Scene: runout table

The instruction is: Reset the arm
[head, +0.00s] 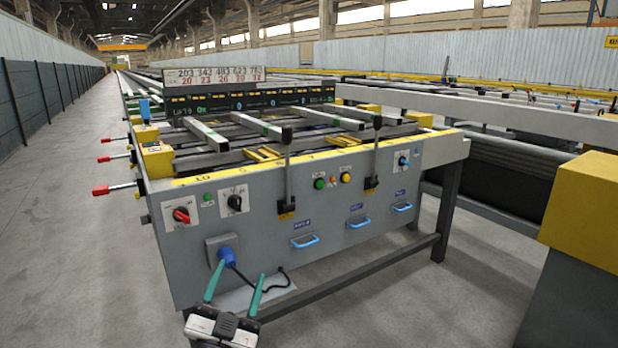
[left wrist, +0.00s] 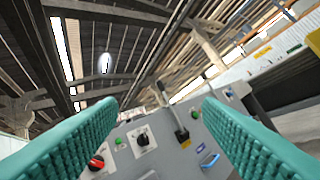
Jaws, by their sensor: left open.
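My left gripper (head: 236,288) is at the bottom of the head view, in front of the table's grey front panel (head: 262,205). Its two teal fingers stand apart with nothing between them. In the left wrist view the open fingers (left wrist: 160,125) frame the panel, tilted, with a red knob (left wrist: 96,162) and a black knob (left wrist: 142,139). The blue plug (head: 226,256) on the panel is close behind the fingers in the head view; I cannot tell whether they touch it. My right gripper is not in view.
Two black levers (head: 287,172) (head: 374,155) stand up from the panel. Blue drawer handles (head: 305,241) stick out low on it. Red-tipped levers (head: 101,191) jut from the table's left side. A yellow-topped block (head: 588,210) stands at right. The floor at left (head: 60,230) is clear.

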